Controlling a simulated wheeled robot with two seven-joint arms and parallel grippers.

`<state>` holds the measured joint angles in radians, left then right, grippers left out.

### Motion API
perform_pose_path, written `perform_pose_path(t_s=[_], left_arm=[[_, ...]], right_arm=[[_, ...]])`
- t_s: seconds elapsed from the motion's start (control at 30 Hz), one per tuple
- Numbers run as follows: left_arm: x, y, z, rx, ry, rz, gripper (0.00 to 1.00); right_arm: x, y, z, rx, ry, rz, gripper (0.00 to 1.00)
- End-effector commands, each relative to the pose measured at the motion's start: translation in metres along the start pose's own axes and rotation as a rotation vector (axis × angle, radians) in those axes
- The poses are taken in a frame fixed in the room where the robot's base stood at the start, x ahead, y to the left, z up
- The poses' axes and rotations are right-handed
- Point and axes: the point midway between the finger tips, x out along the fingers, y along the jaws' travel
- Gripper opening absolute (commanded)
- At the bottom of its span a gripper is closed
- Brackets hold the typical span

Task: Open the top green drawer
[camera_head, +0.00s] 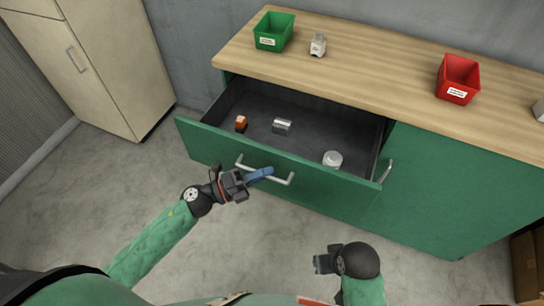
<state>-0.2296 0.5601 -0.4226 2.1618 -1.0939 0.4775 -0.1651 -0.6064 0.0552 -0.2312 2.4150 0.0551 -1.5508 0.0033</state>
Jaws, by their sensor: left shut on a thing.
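The green drawer (315,186) is pulled well out from under the wooden top of the green cabinet (440,200). Its dark inside shows. My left gripper (262,174) is at the white bar handle (283,181) on the drawer front and is shut on it, near the middle of the bar. My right gripper (322,262) hangs over the floor in front of the cabinet, away from the drawer. Whether its fingers are open or shut is not clear.
An orange item (241,123), a silver item (282,126) and a white round item (332,159) lie in the drawer. A green bin (274,32) and a red bin (458,80) stand on the wooden top (370,62). A beige cabinet (100,60) stands left.

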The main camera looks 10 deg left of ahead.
Motion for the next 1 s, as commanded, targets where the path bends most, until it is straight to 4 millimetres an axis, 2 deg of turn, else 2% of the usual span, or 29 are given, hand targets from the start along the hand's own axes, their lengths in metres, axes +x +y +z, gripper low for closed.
perform_pose_path(t_s=[0.1, 0.3, 0.77, 0.8, 0.87, 0.9, 1.0], left_arm=[[-0.012, -0.001, -0.011, -0.003, 0.000, 0.003, 0.00], [-0.021, -0.004, -0.021, -0.002, -0.001, 0.002, 0.00], [-0.024, -0.005, -0.023, -0.001, -0.001, 0.002, 0.00], [-0.024, -0.005, -0.023, -0.001, -0.001, 0.002, 0.17], [-0.023, -0.005, -0.023, 0.000, -0.001, 0.002, 0.28], [-0.023, -0.005, -0.023, 0.000, -0.001, 0.001, 0.32], [-0.023, -0.006, -0.023, 0.000, -0.001, 0.001, 0.32]], right_arm=[[0.003, -0.002, 0.000, -0.002, 0.004, -0.004, 0.36], [0.005, -0.005, -0.001, -0.008, 0.012, -0.009, 0.36], [0.006, -0.003, -0.002, -0.008, 0.013, -0.007, 0.36], [0.006, -0.003, -0.002, -0.008, 0.013, -0.007, 0.36], [0.006, -0.003, -0.002, -0.007, 0.013, -0.007, 0.36], [0.006, -0.003, -0.002, -0.007, 0.013, -0.007, 0.36], [0.006, -0.003, -0.003, -0.006, 0.014, -0.008, 0.36]])
